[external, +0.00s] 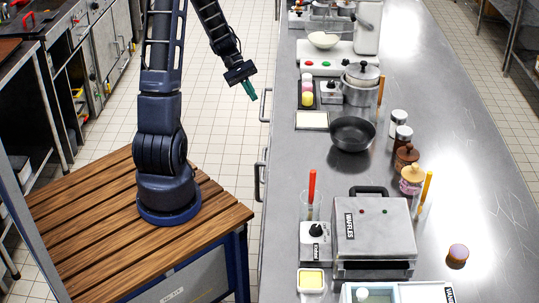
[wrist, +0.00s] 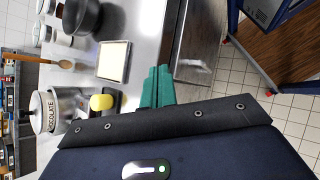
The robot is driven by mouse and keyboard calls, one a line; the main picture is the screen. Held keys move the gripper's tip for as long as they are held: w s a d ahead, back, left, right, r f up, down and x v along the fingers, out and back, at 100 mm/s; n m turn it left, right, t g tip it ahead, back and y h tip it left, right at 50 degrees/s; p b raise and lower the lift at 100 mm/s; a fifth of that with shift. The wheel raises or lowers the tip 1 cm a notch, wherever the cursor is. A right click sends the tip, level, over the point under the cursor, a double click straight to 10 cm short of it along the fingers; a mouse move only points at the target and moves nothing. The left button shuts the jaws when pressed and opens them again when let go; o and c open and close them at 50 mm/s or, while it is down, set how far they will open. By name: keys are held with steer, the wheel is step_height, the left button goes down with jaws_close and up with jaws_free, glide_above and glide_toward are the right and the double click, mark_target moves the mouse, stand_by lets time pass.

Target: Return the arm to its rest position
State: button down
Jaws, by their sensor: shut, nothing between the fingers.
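My gripper (external: 251,90) hangs from my raised arm in the external view, over the floor gap just left of the steel counter. Its green fingers are together and hold nothing. The wrist view shows the same green fingers (wrist: 157,87) shut, pointing past the counter edge. My arm stands on a wooden slatted cart (external: 100,225) at the left. The gripper is apart from everything on the counter.
The steel counter (external: 450,130) carries a black pan (external: 352,133), a lidded pot (external: 361,84), a white square tray (external: 312,120), jars, and a waffle maker (external: 374,232). Tiled floor (external: 232,130) lies free between cart and counter.

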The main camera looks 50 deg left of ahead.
steer(key=s+d+r+m+t+y, duration=0.2)
steer(key=s+d+r+m+y, duration=0.2)
steer(key=s+r, duration=0.6)
steer(key=s+d+r+m+t+y, duration=0.2)
steer(key=s+d+r+m+y, duration=0.3)
steer(key=s+r, duration=0.5)
steer(key=d+r+m, duration=0.2)
steer(key=d+r, duration=0.1)
steer(key=shift+d+m+t+y, duration=0.25)
steer(key=shift+m+t+y, duration=0.05)
steer(key=shift+m+t, duration=0.1)
